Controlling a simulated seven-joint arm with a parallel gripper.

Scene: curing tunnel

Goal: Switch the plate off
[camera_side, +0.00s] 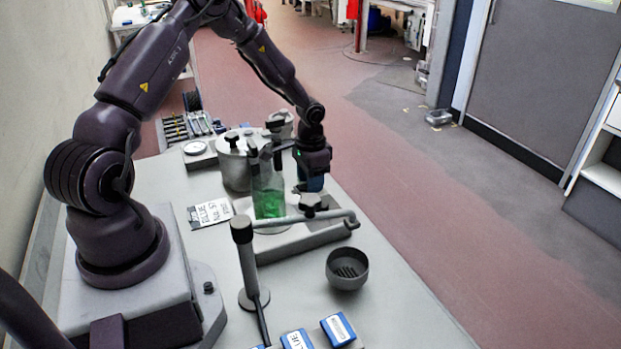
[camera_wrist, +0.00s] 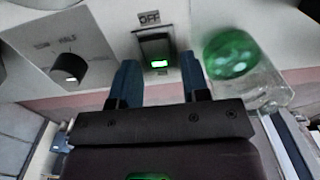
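The plate (camera_side: 330,232) is a grey slab-like unit on the bench in the side view. Its front panel (camera_wrist: 105,30) shows in the wrist view, with a dark rocker switch (camera_wrist: 155,48) that has a lit green window and an "OFF" label above it. A black knob (camera_wrist: 68,70) marked "HALF" is to the left. A glass vessel with green liquid (camera_side: 268,203) stands on the plate and also shows in the wrist view (camera_wrist: 235,60). My gripper (camera_wrist: 158,66) is open, its two blue fingers apart, with the switch seen between their tips. I cannot tell whether they touch the panel.
A stand with a grey rod (camera_side: 247,262) rises in front of the plate. A grey bowl (camera_side: 347,268), blue labelled blocks (camera_side: 338,330), a lidded metal pot (camera_side: 233,160) and a handwritten card (camera_side: 210,212) are nearby. The bench's front right is clear.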

